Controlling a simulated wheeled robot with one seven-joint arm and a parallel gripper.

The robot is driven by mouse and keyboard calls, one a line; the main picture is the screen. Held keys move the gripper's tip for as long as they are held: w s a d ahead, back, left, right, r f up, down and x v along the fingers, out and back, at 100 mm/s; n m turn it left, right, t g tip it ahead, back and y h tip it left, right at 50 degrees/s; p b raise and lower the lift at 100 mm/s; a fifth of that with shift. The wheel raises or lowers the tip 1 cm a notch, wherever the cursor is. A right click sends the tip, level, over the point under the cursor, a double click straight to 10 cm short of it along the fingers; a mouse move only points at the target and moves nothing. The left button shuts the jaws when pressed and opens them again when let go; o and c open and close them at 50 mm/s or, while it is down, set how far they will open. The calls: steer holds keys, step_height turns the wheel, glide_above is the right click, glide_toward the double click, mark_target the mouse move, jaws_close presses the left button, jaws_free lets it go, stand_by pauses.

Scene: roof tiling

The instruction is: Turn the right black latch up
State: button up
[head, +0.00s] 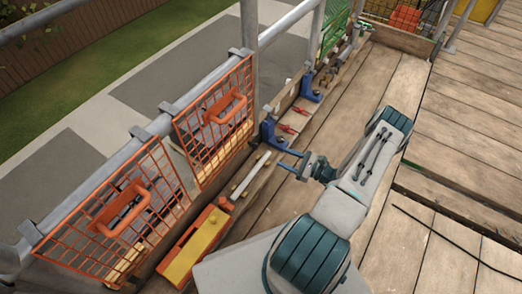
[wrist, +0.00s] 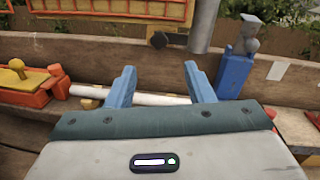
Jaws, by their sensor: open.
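A small dark latch-like piece (wrist: 159,40) shows in the wrist view, at the lower edge of an orange mesh panel (wrist: 110,8) and just left of a grey post (wrist: 200,25). I cannot tell its angle clearly. My gripper (wrist: 160,75) has two blue fingers spread apart with nothing between them; the dark piece lies beyond and above the gap, untouched. In the head view my gripper (head: 284,160) points left toward the toe board, near a blue clamp (head: 270,132). No black latch is clear in the head view.
Two orange mesh panels with handles (head: 215,120) (head: 125,208) hang on the grey rail. A white tube (head: 250,176), an orange and yellow tool (head: 195,248) and red clips (head: 289,128) lie along the planks. The blue clamp also shows in the wrist view (wrist: 234,72). Planks at right are mostly clear.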

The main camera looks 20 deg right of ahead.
mark_target(257, 147)
steer(key=b+x, duration=0.3)
steer(key=x, duration=0.8)
steer(key=shift+w+a, duration=0.2)
steer(key=c, duration=1)
